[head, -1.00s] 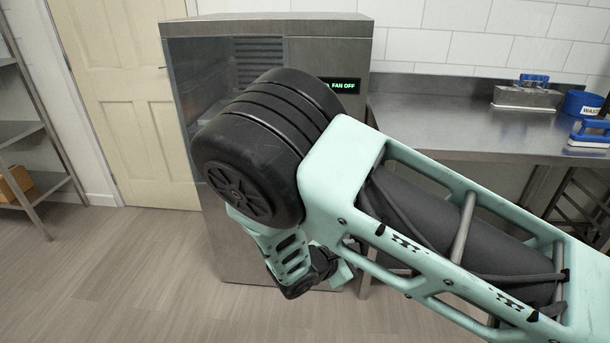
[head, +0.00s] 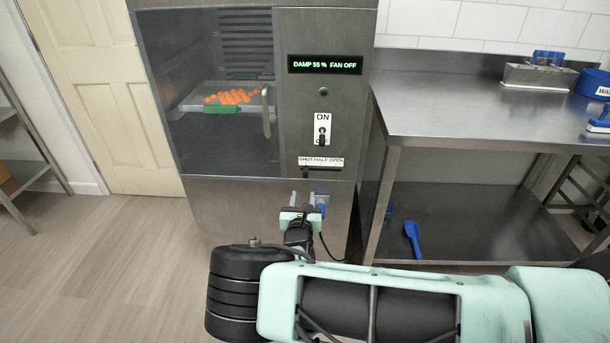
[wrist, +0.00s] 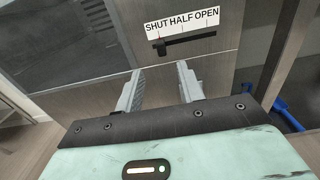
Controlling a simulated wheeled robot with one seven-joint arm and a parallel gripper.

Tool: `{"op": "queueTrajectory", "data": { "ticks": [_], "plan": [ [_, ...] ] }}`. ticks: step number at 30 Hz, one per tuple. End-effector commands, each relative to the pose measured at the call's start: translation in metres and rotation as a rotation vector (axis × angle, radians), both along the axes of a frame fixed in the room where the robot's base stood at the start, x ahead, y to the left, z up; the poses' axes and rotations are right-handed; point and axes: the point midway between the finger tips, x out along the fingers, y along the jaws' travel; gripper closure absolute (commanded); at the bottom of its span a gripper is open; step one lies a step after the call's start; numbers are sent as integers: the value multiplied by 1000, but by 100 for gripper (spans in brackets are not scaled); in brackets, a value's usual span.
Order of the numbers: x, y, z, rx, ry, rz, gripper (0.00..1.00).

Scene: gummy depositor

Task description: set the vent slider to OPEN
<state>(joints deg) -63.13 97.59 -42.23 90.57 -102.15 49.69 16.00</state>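The vent slider (head: 307,169) sits on the steel cabinet's front, under a white label (head: 321,161) reading SHUT HALF OPEN. In the wrist view its dark knob (wrist: 161,48) is at the left end of the slot, under SHUT. My gripper (head: 302,200) is in front of the cabinet, below the slider. In the wrist view its two grey fingers (wrist: 160,82) are apart with nothing between them. They point up toward the slider and appear clear of it.
The display (head: 325,64) reads DAMP 55 % FAN OFF. An ON switch (head: 322,130) is above the label. The cabinet's glass door (head: 220,140) has a handle (head: 266,111); orange pieces sit inside. A steel table (head: 470,120) stands right, with a blue scoop (head: 412,240) on its lower shelf.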

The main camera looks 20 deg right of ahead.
Motion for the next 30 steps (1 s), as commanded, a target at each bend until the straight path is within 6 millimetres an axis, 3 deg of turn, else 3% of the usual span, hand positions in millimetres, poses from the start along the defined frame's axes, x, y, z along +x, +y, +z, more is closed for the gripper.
{"op": "queueTrajectory", "data": {
  "ticks": [9, 15, 21, 30],
  "plan": [
    [64, -22, 0, 3, -1, -3, 62],
    [95, -31, 0, 2, -2, -2, 62],
    [108, -36, 0, 1, 1, -2, 62],
    [110, -36, 0, 0, 1, -1, 62]
  ]
}}
